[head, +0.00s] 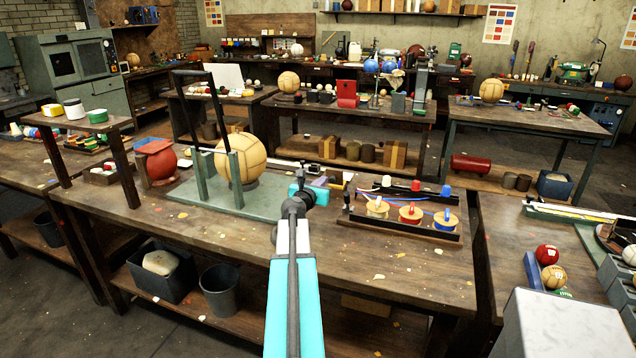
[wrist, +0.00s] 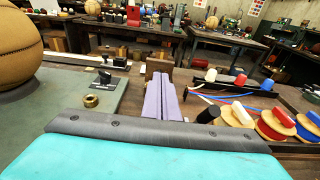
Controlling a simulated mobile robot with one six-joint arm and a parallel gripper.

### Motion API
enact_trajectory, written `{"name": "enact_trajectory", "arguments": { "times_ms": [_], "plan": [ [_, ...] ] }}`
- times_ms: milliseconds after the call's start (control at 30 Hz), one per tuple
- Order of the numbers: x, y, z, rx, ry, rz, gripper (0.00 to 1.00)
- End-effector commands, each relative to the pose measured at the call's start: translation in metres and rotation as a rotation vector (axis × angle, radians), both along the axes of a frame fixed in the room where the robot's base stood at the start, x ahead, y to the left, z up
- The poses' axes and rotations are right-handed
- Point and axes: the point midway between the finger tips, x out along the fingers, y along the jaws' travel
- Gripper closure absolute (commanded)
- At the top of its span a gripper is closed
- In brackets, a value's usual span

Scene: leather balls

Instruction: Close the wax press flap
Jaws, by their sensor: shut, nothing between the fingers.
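A grey-green base plate (head: 195,197) on the near bench carries green uprights and a tall black frame (head: 214,112) that stands raised and tilted. I take this as the press and its flap, but no label confirms it. A large tan stitched ball (head: 246,158) sits on the plate behind the uprights. My gripper (head: 320,184) is beyond the plate's right end, apart from the frame. In the wrist view its purple fingers (wrist: 164,97) lie together, shut and empty. The plate (wrist: 72,108) shows there at left with the ball (wrist: 18,42); the black frame is out of that view.
A brass nut (wrist: 91,101) lies on the plate. The bench front is mostly clear.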

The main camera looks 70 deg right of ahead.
Motion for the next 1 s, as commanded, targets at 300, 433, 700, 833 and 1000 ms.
{"name": "enact_trajectory", "arguments": {
  "times_ms": [300, 433, 700, 833, 1000],
  "plan": [
    [0.006, 0.003, -0.006, 0.000, 0.000, 0.007, 1.00],
    [0.009, 0.005, -0.007, 0.000, 0.000, 0.011, 1.00],
    [0.014, 0.001, -0.007, 0.000, 0.001, 0.016, 1.00],
    [0.015, -0.006, -0.008, 0.000, 0.001, 0.017, 1.00],
    [0.017, -0.020, -0.010, 0.000, 0.001, 0.017, 1.00]
  ]
}}
